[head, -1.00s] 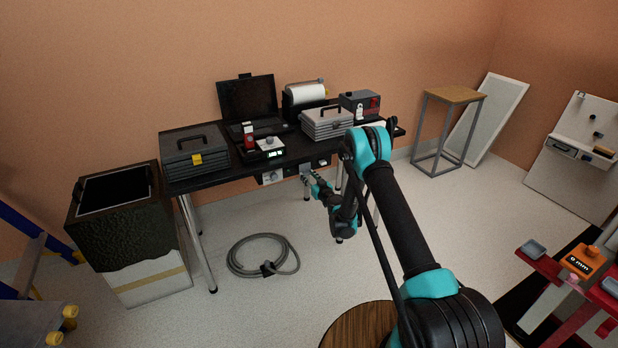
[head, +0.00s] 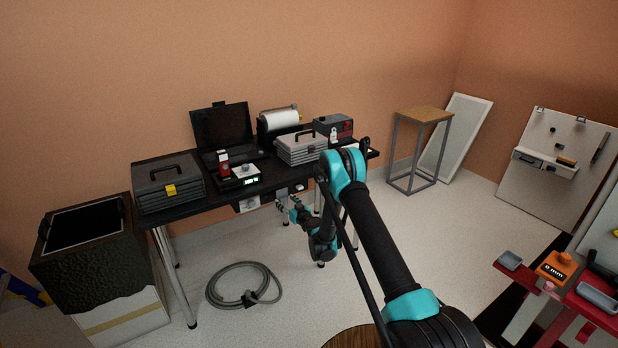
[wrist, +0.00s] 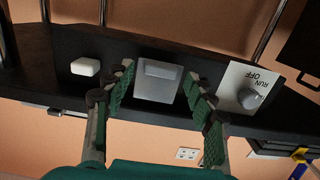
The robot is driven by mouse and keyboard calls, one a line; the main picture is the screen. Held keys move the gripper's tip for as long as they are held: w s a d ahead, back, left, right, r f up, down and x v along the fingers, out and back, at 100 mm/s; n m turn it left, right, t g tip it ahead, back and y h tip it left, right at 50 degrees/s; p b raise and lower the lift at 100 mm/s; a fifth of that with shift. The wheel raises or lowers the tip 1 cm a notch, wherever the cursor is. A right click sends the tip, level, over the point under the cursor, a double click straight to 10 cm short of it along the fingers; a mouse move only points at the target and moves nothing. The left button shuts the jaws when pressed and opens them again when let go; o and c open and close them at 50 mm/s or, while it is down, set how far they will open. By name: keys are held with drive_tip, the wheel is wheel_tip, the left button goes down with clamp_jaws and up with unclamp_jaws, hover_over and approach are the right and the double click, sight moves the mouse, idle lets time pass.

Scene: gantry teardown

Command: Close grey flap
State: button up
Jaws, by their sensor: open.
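The grey flap (wrist: 157,92) is a light grey plate with a paler raised block at one end, on the dark front edge of the workbench (head: 215,194). In the wrist view it lies between the two fingers of my gripper (wrist: 160,76), which is open and empty. I cannot tell how far the flap stands open or whether a finger touches it. In the head view my gripper (head: 286,203) is at the bench's front edge, and the flap is small and partly hidden there.
A white RUN/OFF switch panel (wrist: 250,90) with a grey knob is beside the flap; a white button block (wrist: 85,67) is on the other side. Toolboxes and a laptop (head: 222,128) stand on the bench.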

drive_tip(key=shift+s+r, duration=0.1)
drive_tip(key=shift+r, duration=0.1)
